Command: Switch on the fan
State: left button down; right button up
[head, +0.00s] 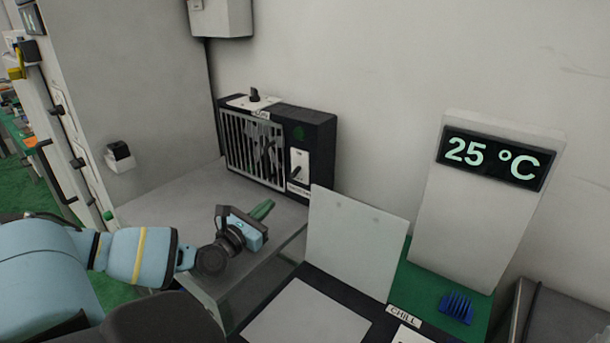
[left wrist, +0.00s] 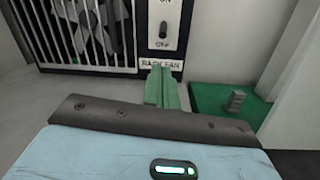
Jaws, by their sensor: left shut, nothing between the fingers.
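The fan is a black box with a white barred grille (head: 252,150), standing against the back wall on a grey surface. On the right of its front is a white switch plate (head: 299,165) with a small lever. In the left wrist view the lever (left wrist: 163,31) sits between the ON and OFF marks, above a label reading RACK FAN (left wrist: 161,65). I cannot tell surely which way it points. My left gripper (head: 262,210) has green fingers, shut and empty, in front of and below the switch plate, apart from it. The fingers (left wrist: 162,88) point toward the plate. My right gripper is not in view.
A knob on a white plate (head: 254,97) sits on top of the fan box. A light upright panel (head: 355,240) stands to its right. A 25 °C display (head: 495,158), a CHILL label (head: 404,316) and a blue finned piece (head: 456,306) are farther right.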

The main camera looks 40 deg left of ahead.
aim_at(296, 172)
pick_arm(q)
jog(key=shift+w, duration=0.25)
jog(key=shift+s+r, duration=0.15)
jog(key=shift+s, duration=0.1)
jog(key=shift+w+a, duration=0.1)
jog(key=shift+w, duration=0.45)
jog(key=b+x, duration=0.1)
jog(key=x, duration=0.5)
jog(key=shift+w, duration=0.25)
jog(key=shift+x, duration=1.2)
jog(key=shift+w, duration=0.1)
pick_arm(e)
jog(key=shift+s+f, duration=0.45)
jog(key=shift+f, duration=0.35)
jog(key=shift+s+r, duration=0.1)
